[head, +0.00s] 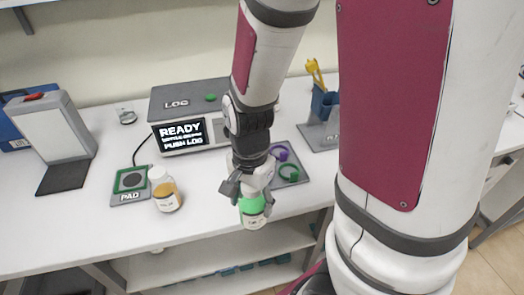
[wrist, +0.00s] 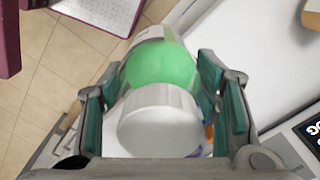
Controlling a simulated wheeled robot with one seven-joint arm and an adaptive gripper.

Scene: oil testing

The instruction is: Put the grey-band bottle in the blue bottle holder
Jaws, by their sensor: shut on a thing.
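My gripper (head: 250,190) is shut on a bottle with bright green contents (head: 252,206) and a pale label, held near the table's front edge. In the wrist view, its white cap (wrist: 160,127) faces the camera and its green part (wrist: 160,66) lies between the pads of my gripper (wrist: 163,88). I cannot make out a grey band on it. A second bottle (head: 167,193), with a white cap and amber contents, stands upright right of the pad. A blue holder (head: 324,103) with a yellow tool in it stands at the back right; whether it is the bottle holder I cannot tell.
The green-framed pad (head: 130,181) lies on the white table (head: 60,232). A grey box with a READY screen (head: 181,132) stands behind. A white panel stand (head: 52,128) is at left. The front left is clear.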

